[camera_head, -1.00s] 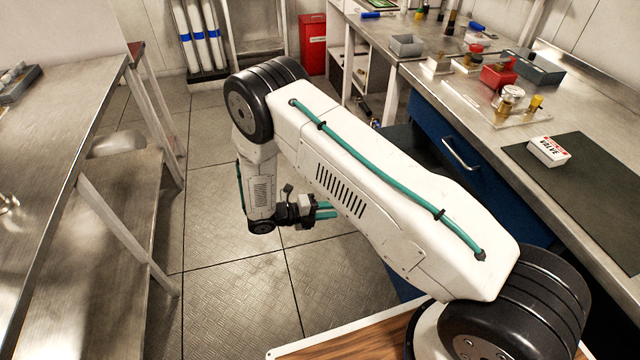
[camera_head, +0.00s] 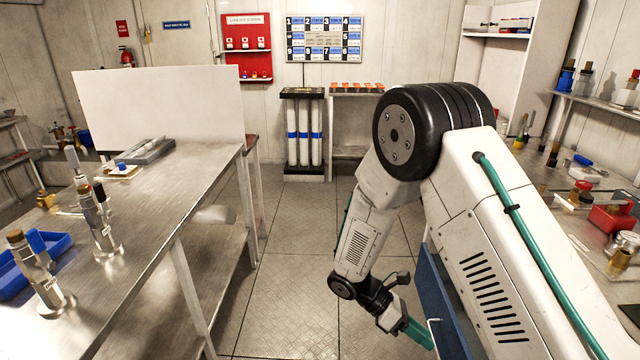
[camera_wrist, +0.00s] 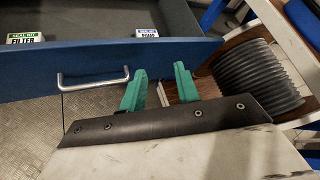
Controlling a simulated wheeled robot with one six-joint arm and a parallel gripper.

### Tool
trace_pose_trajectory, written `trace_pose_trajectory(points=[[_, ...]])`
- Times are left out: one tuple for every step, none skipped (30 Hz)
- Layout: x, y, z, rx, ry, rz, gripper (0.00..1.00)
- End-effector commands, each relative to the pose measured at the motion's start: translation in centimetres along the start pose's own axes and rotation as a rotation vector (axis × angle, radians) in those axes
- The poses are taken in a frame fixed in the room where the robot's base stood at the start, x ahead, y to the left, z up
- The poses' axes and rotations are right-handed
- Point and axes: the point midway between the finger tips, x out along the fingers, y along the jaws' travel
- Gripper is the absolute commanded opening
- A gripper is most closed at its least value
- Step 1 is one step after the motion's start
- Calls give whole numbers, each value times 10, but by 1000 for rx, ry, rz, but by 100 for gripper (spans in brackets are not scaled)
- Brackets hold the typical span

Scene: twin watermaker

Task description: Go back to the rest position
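My gripper (camera_head: 418,334) hangs low at the end of my bent arm, beside the blue drawer front (camera_head: 440,305) under the right-hand bench. In the wrist view, its two teal fingers (camera_wrist: 160,88) stand apart with nothing held between them. The blue drawer (camera_wrist: 40,68) is open there, its metal handle (camera_wrist: 93,82) left of the fingers and apart from them. Two small boxes lie inside the drawer: one labelled seal kit filter (camera_wrist: 24,38), the other a seal kit (camera_wrist: 147,33) with blurred small print.
A steel table (camera_head: 150,215) with fittings and a blue tray (camera_head: 35,262) stands at left. The right bench (camera_head: 560,190) holds red and grey parts. Floor (camera_head: 290,300) between them is clear. White cylinders (camera_head: 304,135) stand at the back wall.

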Motion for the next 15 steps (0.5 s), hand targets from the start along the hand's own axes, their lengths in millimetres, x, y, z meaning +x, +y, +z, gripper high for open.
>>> trace_pose_trajectory(points=[[-8,-15,17,93,56,-6,32],[-11,-23,25,146,86,-14,32],[-15,-34,35,216,127,-25,32],[-18,-42,42,267,157,-33,32],[-20,-50,49,317,187,-42,32],[-23,-61,58,383,227,-54,32],[-25,-69,65,431,256,-65,32],[-27,-77,72,478,285,-74,32],[-29,-88,80,538,323,-89,32],[-31,-96,86,583,353,-100,32],[-32,-105,92,627,381,-111,32],[-34,-115,99,684,420,-125,32],[-35,-123,104,726,449,-138,32],[-36,-131,110,765,477,-149,32],[-37,-142,116,818,515,-164,32]])
